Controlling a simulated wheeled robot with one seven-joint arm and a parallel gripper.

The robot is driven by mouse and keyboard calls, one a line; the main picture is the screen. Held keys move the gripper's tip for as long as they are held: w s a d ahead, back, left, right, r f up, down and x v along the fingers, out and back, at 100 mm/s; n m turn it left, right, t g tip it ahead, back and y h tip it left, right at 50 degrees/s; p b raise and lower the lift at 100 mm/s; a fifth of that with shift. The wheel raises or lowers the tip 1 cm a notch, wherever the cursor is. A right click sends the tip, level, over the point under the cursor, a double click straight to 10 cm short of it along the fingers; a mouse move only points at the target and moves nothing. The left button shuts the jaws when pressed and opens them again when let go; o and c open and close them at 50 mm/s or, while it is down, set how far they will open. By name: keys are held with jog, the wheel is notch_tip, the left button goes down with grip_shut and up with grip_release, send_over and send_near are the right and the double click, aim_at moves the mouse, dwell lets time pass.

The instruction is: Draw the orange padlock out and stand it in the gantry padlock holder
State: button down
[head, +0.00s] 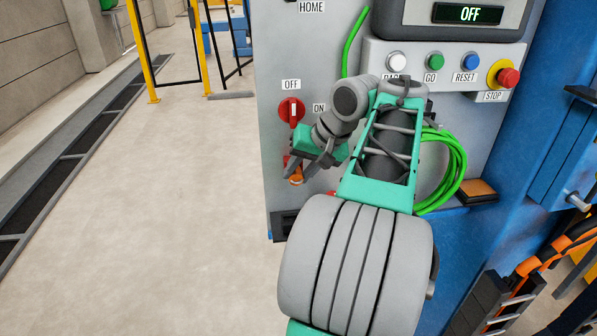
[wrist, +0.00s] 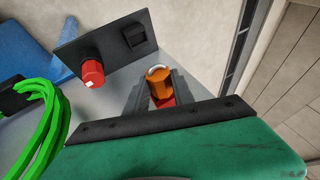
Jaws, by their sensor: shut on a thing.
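My gripper (head: 312,172) is in front of the grey cabinet, below the red rotary switch. It is shut on the orange padlock (wrist: 160,85), whose pale shackle shows between the fingers in the wrist view. A small part of the padlock (head: 297,180) shows at the fingertips in the head view. A red part (wrist: 166,102) sits right by the padlock between the fingers; I cannot tell whether they are joined. A dark plate (wrist: 75,52) with a red knob-like piece (wrist: 92,73) and a square black socket (wrist: 138,37) lies beyond the fingers, apart from the padlock; it may be the holder.
The red switch (head: 292,111) sits between the OFF and ON labels. A green hose coil (head: 455,170) hangs right of my arm. Control buttons and a red stop button (head: 508,77) are above. Open floor (head: 160,210) lies to the left.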

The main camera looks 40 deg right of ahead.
jog(key=shift+s+a, duration=0.25)
jog(key=shift+s, duration=0.1)
dwell(0.4)
jog(key=shift+s+a, duration=0.1)
jog(key=shift+s, duration=0.05)
jog(key=c, duration=1.6)
grip_release()
grip_shut()
jog(key=shift+s, duration=0.1)
jog(key=shift+s+a, duration=0.6)
jog(key=shift+s, duration=0.25)
jog(key=shift+s+a, duration=0.6)
jog(key=shift+s, duration=0.25)
